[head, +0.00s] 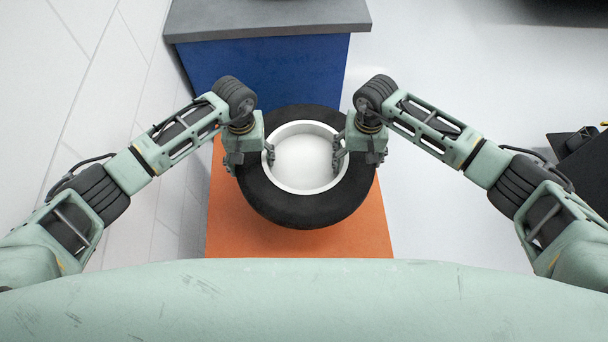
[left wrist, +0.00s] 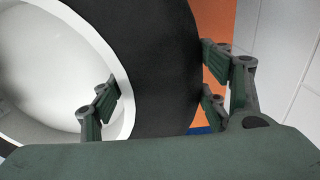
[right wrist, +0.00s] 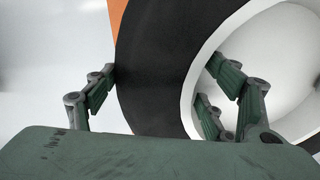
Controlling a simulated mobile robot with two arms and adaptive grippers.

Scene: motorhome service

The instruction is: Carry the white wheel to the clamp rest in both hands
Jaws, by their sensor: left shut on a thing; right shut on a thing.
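The white wheel (head: 306,187) is a white rim with a black tyre, seen from above with its open face up. My left gripper (head: 250,155) is shut on the left side of the wheel, one finger inside the rim and the other outside the tyre. It also shows in the left wrist view (left wrist: 160,85). My right gripper (head: 357,155) is shut on the right side the same way, and it shows in the right wrist view (right wrist: 160,85). I cannot make out a clamp rest for certain.
An orange surface (head: 235,235) lies beneath the wheel; I cannot tell whether they touch. A blue cabinet with a grey top (head: 270,15) stands just beyond. A white panelled wall (head: 80,80) is on the left. Dark objects (head: 580,160) stand at the right. Pale floor between is clear.

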